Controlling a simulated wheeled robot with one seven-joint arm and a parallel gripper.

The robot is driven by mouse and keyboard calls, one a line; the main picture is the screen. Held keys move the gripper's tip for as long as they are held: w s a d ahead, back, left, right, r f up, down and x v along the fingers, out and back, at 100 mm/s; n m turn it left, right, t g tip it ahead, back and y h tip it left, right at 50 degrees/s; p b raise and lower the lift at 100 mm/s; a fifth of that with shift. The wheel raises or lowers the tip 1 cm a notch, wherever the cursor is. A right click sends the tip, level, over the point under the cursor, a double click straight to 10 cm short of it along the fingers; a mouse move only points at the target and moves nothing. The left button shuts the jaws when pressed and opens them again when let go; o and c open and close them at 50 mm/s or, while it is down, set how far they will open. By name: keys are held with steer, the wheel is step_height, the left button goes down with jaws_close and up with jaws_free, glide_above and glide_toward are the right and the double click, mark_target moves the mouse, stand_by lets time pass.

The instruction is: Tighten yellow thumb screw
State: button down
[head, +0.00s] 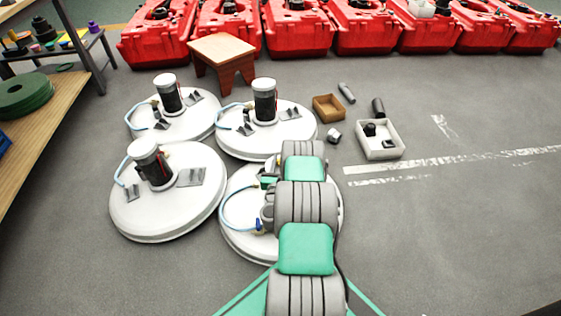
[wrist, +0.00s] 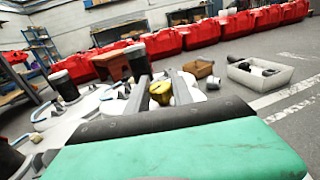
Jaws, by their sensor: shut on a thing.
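The yellow thumb screw (wrist: 160,92) shows in the wrist view between the two grey fingers of my gripper (wrist: 161,88). The gripper is shut on it. In the head view my arm hides both the screw and the gripper. The arm reaches over the nearest right white round tank lid (head: 240,238), which carries a blue hose. I cannot tell how deep the screw sits.
Three other white lids, such as the front left one (head: 170,215), lie close by with dark cylinders on them. A brown box (head: 328,108), a white tray (head: 392,153) and small loose parts lie to the right. A wooden stool (head: 222,48) and red tanks (head: 295,32) stand behind.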

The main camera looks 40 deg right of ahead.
steer(key=shift+r+m+g+h, duration=0.1)
steer(key=shift+m+g+h, duration=0.2)
stand_by(0.4)
steer(key=c, duration=1.1)
jaws_free()
steer(key=shift+s+a+r+p, duration=0.1)
steer(key=shift+s+a+p, duration=0.3)
steer(key=shift+a+p, duration=0.15)
steer(key=p+v, duration=0.2)
steer(key=v, duration=0.4)
steer(key=shift+s+a, duration=0.15)
